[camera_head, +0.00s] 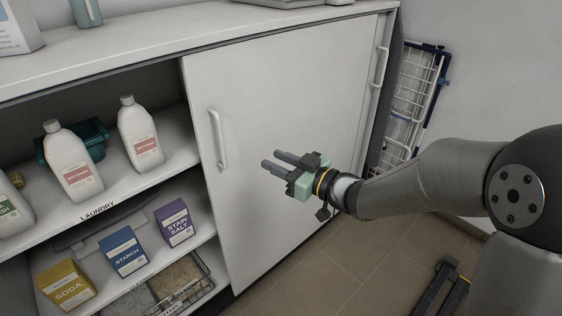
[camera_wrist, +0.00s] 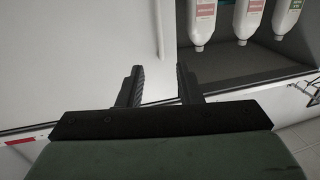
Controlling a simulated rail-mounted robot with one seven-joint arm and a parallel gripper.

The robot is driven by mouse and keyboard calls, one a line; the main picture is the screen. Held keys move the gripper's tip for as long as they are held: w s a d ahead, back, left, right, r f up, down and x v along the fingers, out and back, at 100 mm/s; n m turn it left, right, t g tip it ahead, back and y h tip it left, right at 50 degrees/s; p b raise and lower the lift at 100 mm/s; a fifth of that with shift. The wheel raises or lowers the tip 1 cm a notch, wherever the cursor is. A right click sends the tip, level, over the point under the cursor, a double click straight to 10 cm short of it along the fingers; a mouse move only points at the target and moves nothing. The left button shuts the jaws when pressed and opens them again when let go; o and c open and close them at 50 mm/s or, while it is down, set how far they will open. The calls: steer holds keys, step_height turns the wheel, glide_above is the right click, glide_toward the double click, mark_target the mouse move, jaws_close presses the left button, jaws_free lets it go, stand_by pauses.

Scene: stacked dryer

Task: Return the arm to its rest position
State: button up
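My gripper (camera_head: 277,160) is in front of the white sliding door of the cabinet, just right of the door's left handle. Its two grey fingers point left and nothing is between them. In the wrist view my gripper (camera_wrist: 158,82) shows two dark fingers standing apart, with bare cabinet surface behind the gap. My arm (camera_head: 430,180) reaches in from the right side of the head view. It looks clear of the door, though the exact distance cannot be told.
The sliding door (camera_head: 290,110) has a left handle (camera_head: 218,138) and covers the right half. Open shelves hold white bottles (camera_head: 72,162) and boxes, including the stain salt box (camera_head: 175,222). A folded drying rack (camera_head: 412,105) hangs on the wall. Tiled floor (camera_head: 345,265) lies below.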

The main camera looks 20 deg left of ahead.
steer(key=shift+d, duration=0.3)
steer(key=w+d+r+m+t+h+p, duration=0.2)
steer(key=d+m+t+h+p, duration=0.15)
steer(key=d+h, duration=0.55)
steer(key=w+d+r+m+t+h+p, duration=0.15)
steer(key=d+m+h+p, duration=0.35)
steer(key=d, duration=0.7)
steer(key=s+d+m+g+h+p, duration=0.3)
steer(key=s+d+p, duration=0.1)
steer(key=s+d, duration=0.45)
steer(key=s+d+r+m+g+p, duration=0.2)
steer(key=s+g, duration=0.4)
steer(key=s, duration=1)
steer(key=shift+d+r+m+g+p, duration=0.15)
steer(key=shift+d+m+g+p, duration=0.25)
steer(key=shift+p, duration=0.25)
